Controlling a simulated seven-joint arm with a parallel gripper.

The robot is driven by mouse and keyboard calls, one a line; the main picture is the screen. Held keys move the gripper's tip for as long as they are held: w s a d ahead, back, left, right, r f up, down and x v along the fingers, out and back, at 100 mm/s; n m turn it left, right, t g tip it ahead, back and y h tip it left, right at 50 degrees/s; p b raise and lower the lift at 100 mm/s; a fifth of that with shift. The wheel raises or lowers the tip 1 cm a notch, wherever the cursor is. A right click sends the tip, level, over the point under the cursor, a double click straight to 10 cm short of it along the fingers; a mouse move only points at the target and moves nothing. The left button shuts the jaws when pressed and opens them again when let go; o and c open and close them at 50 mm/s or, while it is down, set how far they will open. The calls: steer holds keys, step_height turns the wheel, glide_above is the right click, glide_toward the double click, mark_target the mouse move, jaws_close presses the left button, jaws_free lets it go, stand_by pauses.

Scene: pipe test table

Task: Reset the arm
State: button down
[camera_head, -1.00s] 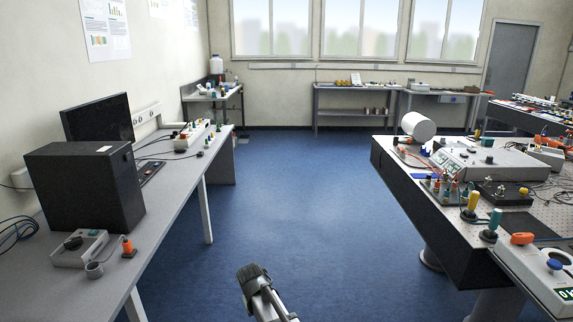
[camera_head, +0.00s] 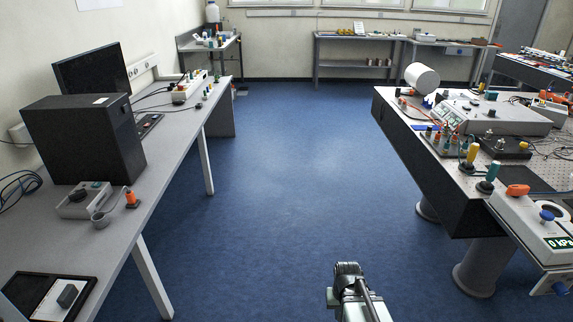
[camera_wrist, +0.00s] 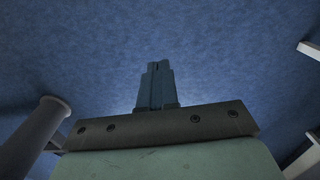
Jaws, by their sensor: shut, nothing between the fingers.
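In the wrist view, my gripper (camera_wrist: 157,66) has its two dark fingers together, with nothing between them. It points out over the bare blue floor (camera_wrist: 230,50), and its fingers touch no object. In the head view, part of my arm shows at the bottom, right of the middle, in the open aisle between the left bench (camera_head: 185,150) and the right test table (camera_head: 408,118). My fingers cannot be made out in that view.
The left bench carries a black box (camera_head: 85,140), a monitor (camera_head: 92,72) and small devices. The right table carries a white cylinder (camera_head: 421,77), instruments and a pressure gauge unit (camera_head: 530,222). The aisle floor is clear. A grey table leg (camera_wrist: 38,128) shows in the wrist view.

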steer(key=s+f+g, duration=0.3)
steer(key=s+f, duration=0.6)
steer(key=s, duration=0.5)
steer(key=s+f+g, duration=0.3)
steer(key=s+f, duration=0.7)
steer(key=s, duration=0.4)
steer(key=shift+s+g, duration=0.3)
steer(key=shift+s, duration=0.1)
